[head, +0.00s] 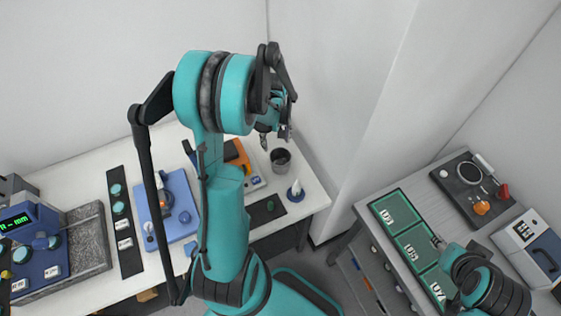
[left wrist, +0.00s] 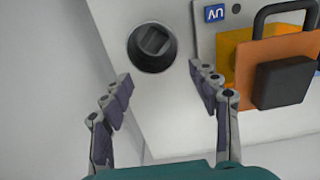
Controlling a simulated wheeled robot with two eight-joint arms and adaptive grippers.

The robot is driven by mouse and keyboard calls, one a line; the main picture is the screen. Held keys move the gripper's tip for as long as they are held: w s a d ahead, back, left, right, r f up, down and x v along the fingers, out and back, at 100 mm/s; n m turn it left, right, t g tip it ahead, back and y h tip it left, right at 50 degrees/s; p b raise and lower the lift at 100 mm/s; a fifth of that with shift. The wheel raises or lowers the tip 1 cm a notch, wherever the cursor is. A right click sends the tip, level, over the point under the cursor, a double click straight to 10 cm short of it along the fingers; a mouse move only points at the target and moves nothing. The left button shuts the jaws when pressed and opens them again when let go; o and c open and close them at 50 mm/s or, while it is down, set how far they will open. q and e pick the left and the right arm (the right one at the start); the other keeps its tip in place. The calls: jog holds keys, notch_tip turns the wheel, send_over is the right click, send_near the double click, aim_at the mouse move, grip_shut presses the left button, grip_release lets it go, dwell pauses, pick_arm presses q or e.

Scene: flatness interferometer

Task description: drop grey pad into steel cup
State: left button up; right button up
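The steel cup (head: 280,160) stands near the far right part of the white table. It shows from above in the left wrist view (left wrist: 133,57). A grey flat-sided piece (left wrist: 154,41), which looks like the grey pad, lies inside the cup. My left gripper (head: 275,137) is just above and left of the cup in the head view. In the left wrist view its fingers (left wrist: 160,80) are spread apart with nothing between them, short of the cup. My right gripper (head: 439,243) is over the green panels of the right-hand bench; its fingers are too small to read.
An orange and black item (head: 238,155) stands left of the cup. A white cone on a blue base (head: 295,191) and a dark mat (head: 264,212) are nearer. A blue tray (head: 181,222) lies further left. A wall rises close behind the cup.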

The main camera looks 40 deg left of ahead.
pick_arm(q)
notch_tip(320, 180, up, 12)
dwell(0.6)
jog(key=shift+d, duration=0.1)
jog(key=s+d+f+m+t+b, duration=0.3)
jog(key=s+d+f+m+b, duration=0.2)
jog(key=d+b, duration=0.3)
jog(key=s+d+f+m+t+b, duration=0.4)
jog(key=d+f+m+b, duration=0.2)
jog(key=d, duration=0.6)
jog(key=shift+s+f+m+b, duration=0.2)
jog(key=shift+s+m+b, duration=0.2)
jog(key=shift+m+b, duration=0.55)
